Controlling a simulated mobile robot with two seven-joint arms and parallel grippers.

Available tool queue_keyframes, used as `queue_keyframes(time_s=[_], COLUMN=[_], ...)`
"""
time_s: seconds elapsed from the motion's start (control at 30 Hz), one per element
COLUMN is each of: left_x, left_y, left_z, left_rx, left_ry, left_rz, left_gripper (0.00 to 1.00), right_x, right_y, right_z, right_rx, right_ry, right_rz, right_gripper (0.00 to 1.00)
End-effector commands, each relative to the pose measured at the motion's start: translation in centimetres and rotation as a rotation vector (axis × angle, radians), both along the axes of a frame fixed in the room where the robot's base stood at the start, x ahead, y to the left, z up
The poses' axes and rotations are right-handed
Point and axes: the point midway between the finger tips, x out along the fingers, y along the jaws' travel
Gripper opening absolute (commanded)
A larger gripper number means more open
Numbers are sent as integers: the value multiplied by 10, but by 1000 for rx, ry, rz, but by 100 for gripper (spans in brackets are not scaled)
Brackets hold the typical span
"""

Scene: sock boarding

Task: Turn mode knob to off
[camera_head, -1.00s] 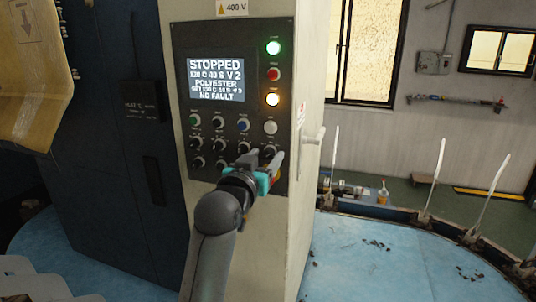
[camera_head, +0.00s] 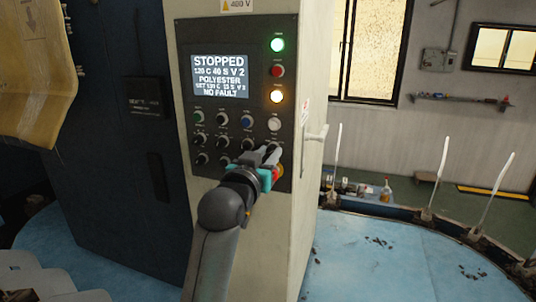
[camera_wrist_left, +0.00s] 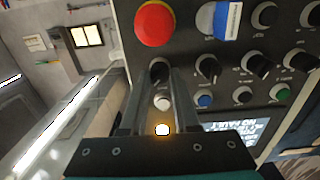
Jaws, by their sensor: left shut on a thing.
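A dark control panel (camera_head: 240,75) on the cream cabinet carries rows of small knobs and buttons. My left gripper (camera_head: 268,156) is at its lower right, dark fingers against the panel. In the left wrist view my left gripper (camera_wrist_left: 158,74) is shut on a dark knob (camera_wrist_left: 158,66), the end one of its row. The fingers partly hide this knob, and its pointer cannot be read. I cannot read the knob labels, so I cannot tell which is the mode knob. My right gripper is not in view.
A red stop button (camera_wrist_left: 155,23) sits close beside the held knob. Another knob (camera_wrist_left: 208,66) is close to the fingers. The display (camera_head: 221,79) reads STOPPED and NO FAULT. Green (camera_head: 277,45) and amber (camera_head: 277,97) lamps are lit. Blue table surface (camera_head: 380,265) lies right of the cabinet.

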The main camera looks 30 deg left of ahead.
Motion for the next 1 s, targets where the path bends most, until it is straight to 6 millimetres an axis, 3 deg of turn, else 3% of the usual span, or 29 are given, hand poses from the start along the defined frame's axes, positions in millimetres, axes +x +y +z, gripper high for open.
queue_keyframes(time_s=[0.37, 1.0], left_x=[0, 0], left_y=[0, 1], left_z=[1, 1], left_rx=[-71, -556], left_ry=[-19, -137], left_rz=[1, 0], left_gripper=[0, 0], right_x=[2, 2], right_y=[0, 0], right_z=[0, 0], right_rx=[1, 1], right_ry=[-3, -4], right_rz=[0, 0], right_gripper=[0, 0])
